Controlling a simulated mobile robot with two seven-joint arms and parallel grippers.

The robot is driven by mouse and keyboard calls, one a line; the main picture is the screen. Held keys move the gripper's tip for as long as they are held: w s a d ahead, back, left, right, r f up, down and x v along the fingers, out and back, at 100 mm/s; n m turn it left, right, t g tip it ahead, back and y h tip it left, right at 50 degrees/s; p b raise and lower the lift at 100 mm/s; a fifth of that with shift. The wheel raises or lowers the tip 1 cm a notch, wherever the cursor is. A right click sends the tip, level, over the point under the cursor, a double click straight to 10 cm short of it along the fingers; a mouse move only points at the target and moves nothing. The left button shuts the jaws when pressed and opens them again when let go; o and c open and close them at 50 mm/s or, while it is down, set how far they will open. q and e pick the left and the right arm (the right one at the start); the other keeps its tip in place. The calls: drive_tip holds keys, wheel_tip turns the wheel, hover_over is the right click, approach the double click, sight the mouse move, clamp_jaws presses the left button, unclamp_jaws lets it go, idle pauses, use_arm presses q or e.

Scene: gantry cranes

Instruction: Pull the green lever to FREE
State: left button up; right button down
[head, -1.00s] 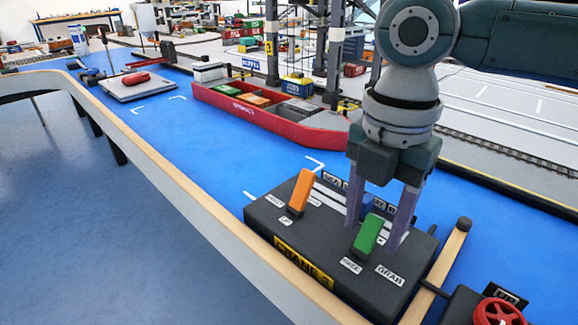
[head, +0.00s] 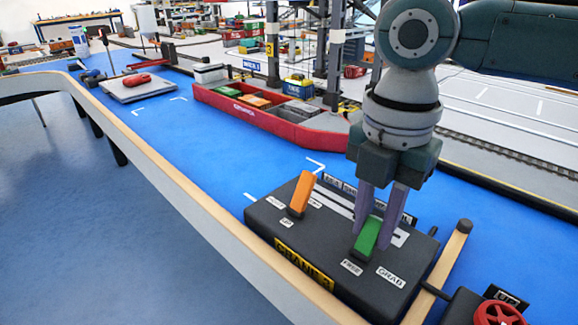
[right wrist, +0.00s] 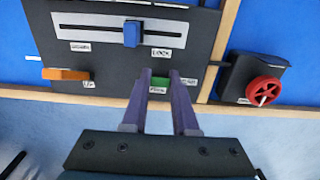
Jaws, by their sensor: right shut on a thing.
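The green lever (head: 366,238) stands on the black control box (head: 330,270), by the labels FREE (head: 351,267) and GRAB (head: 390,277). Its top leans slightly to the right in the head view. My right gripper (head: 374,236) points down with its two purple fingers closed around the lever. In the right wrist view the green lever (right wrist: 158,84) shows between the fingertips (right wrist: 160,76), partly hidden by them. My left gripper is not in view.
An orange lever (head: 301,193) stands left of the green one on the box. A blue slider (right wrist: 131,33) sits beside the LOCK label. A red handwheel (head: 497,313) is at the lower right. A red toy ship (head: 270,122) lies farther back on the blue surface.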

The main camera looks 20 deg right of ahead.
sight(366, 240)
drive_tip(key=shift+s+a+r+p, duration=0.1)
drive_tip(key=shift+r+p, duration=0.15)
drive_tip(key=shift+p, duration=0.3)
drive_tip(key=h+p, duration=0.1)
drive_tip(key=p, duration=0.1)
drive_tip(key=a+t+h+p, duration=0.1)
drive_tip(key=p, duration=0.1)
drive_tip(key=h+p, duration=0.1)
drive_tip(key=p, duration=0.1)
drive_tip(key=shift+s+a+r+h, duration=0.25)
drive_tip(key=shift+r+h, duration=0.1)
drive_tip(key=shift+h, duration=0.05)
drive_tip(key=shift+s+a+f+t+h+p, duration=0.1)
drive_tip(key=shift+a+f+t+h+p, duration=0.2)
drive_tip(key=shift+t+h+p, duration=0.45)
drive_tip(key=shift+s+a+f+h, duration=0.15)
drive_tip(key=shift+a+h, duration=0.2)
drive_tip(key=shift+h, duration=0.4)
drive_tip(key=shift+s+a+f+t+h+b, duration=0.1)
drive_tip(key=shift+a+f+t+h+b, duration=0.15)
drive_tip(key=shift+t+h, duration=0.4)
drive_tip(key=shift+s+a+t+h+b, duration=0.15)
drive_tip(key=shift+h+b, duration=0.25)
drive_tip(key=shift+h, duration=0.2)
drive_tip(key=shift+a+t+h+b, duration=0.15)
drive_tip(key=shift+h+b, duration=0.2)
drive_tip(key=shift+h, duration=0.2)
drive_tip(key=shift+d, duration=0.1)
